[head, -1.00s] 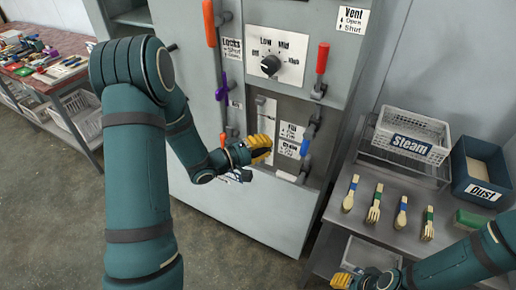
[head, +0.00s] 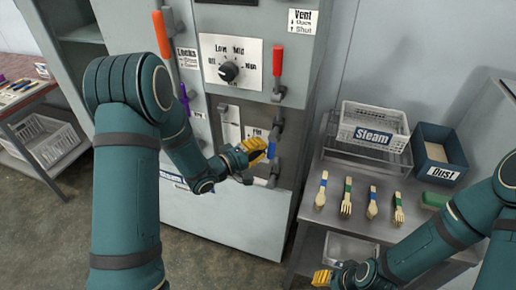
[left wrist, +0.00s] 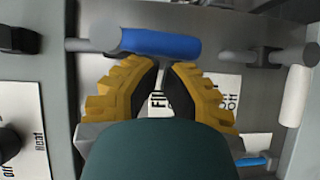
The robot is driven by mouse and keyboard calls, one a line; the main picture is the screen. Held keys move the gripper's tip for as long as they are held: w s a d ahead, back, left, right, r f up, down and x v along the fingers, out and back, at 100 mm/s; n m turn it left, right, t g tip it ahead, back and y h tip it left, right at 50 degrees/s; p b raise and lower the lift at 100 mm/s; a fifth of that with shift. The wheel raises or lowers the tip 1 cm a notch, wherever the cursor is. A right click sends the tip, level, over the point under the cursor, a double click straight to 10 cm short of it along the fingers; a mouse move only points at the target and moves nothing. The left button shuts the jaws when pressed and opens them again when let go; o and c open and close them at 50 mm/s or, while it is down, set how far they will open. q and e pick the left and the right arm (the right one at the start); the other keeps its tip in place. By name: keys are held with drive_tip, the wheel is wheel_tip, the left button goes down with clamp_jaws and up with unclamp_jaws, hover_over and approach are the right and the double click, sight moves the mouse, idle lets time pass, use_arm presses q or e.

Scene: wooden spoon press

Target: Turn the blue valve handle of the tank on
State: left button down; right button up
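The blue valve handle (head: 272,150) is on the grey machine front, below the knob panel. In the left wrist view the blue handle (left wrist: 160,43) lies crosswise on a grey lever, just beyond my fingertips. My left gripper (head: 262,146) is beside the handle in the head view. I cannot tell whether the tips touch the handle.
An orange handle (head: 161,35), a purple handle (head: 184,97) and a red handle (head: 277,62) stand out around the knob panel (head: 244,52). On the right, a metal table (head: 333,222) bears wooden cutlery, a Steam basket (head: 372,133) and a Dust bin (head: 435,165).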

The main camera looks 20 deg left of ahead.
use_arm(q)
drive_tip(key=shift+d+f+n+t+b, duration=0.3)
drive_tip(key=shift+d+n+b, duration=0.25)
drive_tip(key=shift+b, duration=0.15)
drive_tip(key=shift+d+r, duration=0.1)
